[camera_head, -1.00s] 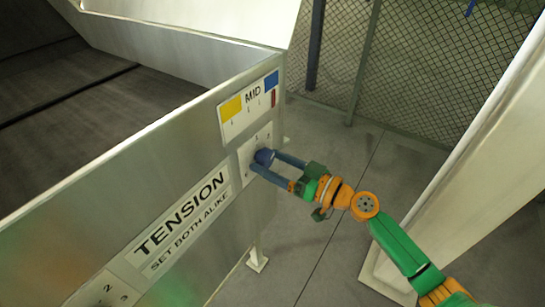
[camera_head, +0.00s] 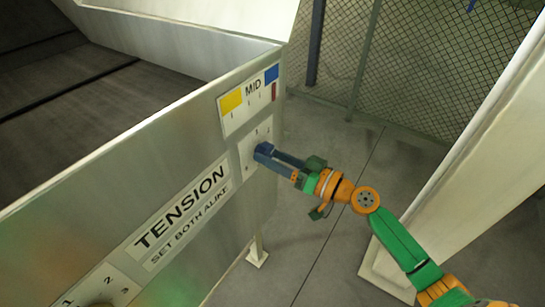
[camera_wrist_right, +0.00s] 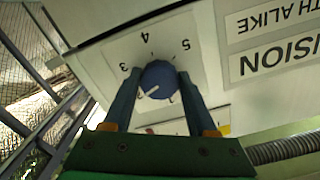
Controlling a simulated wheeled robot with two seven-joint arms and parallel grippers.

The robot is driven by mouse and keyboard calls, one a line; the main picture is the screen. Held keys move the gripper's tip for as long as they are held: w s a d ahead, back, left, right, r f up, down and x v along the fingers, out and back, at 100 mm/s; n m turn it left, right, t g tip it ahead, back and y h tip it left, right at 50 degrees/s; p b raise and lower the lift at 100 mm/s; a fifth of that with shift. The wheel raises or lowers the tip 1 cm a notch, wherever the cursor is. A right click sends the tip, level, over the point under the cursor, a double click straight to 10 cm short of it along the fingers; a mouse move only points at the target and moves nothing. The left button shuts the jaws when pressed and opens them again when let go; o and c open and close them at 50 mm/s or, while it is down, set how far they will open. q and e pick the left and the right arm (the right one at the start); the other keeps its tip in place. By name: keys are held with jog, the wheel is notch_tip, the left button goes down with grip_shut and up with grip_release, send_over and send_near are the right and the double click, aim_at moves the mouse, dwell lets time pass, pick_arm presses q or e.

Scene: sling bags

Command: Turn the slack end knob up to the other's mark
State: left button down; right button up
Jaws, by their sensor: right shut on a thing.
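A blue round knob (camera_wrist_right: 158,78) sits on a white dial plate (camera_wrist_right: 128,48) with the numbers 3, 4 and 5 showing. Its white pointer line points to the lower left in the wrist view. My right gripper (camera_head: 262,152) is shut on this knob, with one finger on each side; it also shows in the wrist view (camera_wrist_right: 158,88). In the head view the fingers hide most of the knob. The other dial plate (camera_head: 122,280), with 1, 2 and 3 showing, is cut off at the bottom left; its knob barely shows at the frame edge. My left gripper is out of view.
A TENSION, SET BOTH ALIKE label (camera_head: 180,215) lies between the two dials on the metal panel. A MID plate (camera_head: 248,98) with yellow, blue and red patches is above the gripped knob. A pale post (camera_head: 450,170) stands at the right, a mesh fence (camera_head: 420,70) behind.

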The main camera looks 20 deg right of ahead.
jog(key=m, duration=0.4)
jog(key=shift+m, duration=0.3)
jog(key=m, duration=0.2)
jog(key=m+p, duration=0.1)
jog(key=m, duration=0.2)
jog(key=shift+a+r, duration=0.1)
jog(key=shift+r, duration=0.1)
jog(key=m+p, duration=0.1)
jog(key=m, duration=0.5)
jog(key=shift+r+p, duration=0.15)
jog(key=shift+p, duration=0.2)
jog(key=m+p, duration=0.1)
jog(key=m, duration=0.3)
jog(key=shift+p, duration=0.3)
jog(key=shift+m+p, duration=0.4)
jog(key=shift+m, duration=0.7)
jog(key=o, duration=1.4)
jog(key=shift+c, duration=0.2)
jog(key=shift+s, duration=0.1)
